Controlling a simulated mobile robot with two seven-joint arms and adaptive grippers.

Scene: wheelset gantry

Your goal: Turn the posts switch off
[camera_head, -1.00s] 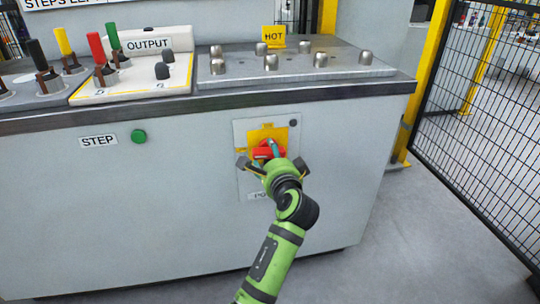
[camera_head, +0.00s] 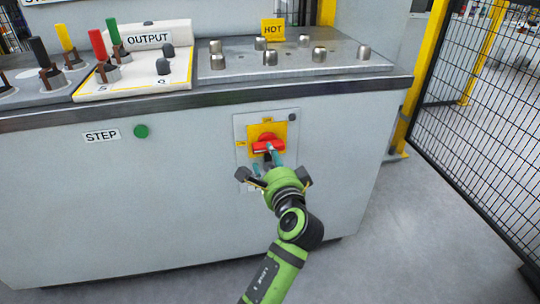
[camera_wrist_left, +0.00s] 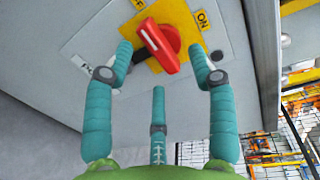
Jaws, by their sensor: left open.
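The posts switch is a red handle (camera_head: 267,144) on a yellow plate (camera_head: 281,130), set in a grey panel on the cabinet front. In the head view the handle lies about level. In the left wrist view the red handle (camera_wrist_left: 160,46) runs from the upper left to the lower right, its white-marked end toward the OFF label (camera_wrist_left: 138,4). The ON label (camera_wrist_left: 202,20) is at the plate's other corner. My left gripper (camera_head: 270,161) is open just below and in front of the handle. My right gripper is out of view.
The cabinet top's edge (camera_head: 200,110) juts out above the switch. A green STEP button (camera_head: 141,131) is on the left of the cabinet front. A HOT sign (camera_head: 273,30) stands among metal posts on top. A black mesh fence (camera_head: 480,110) is at the right. The floor in front is clear.

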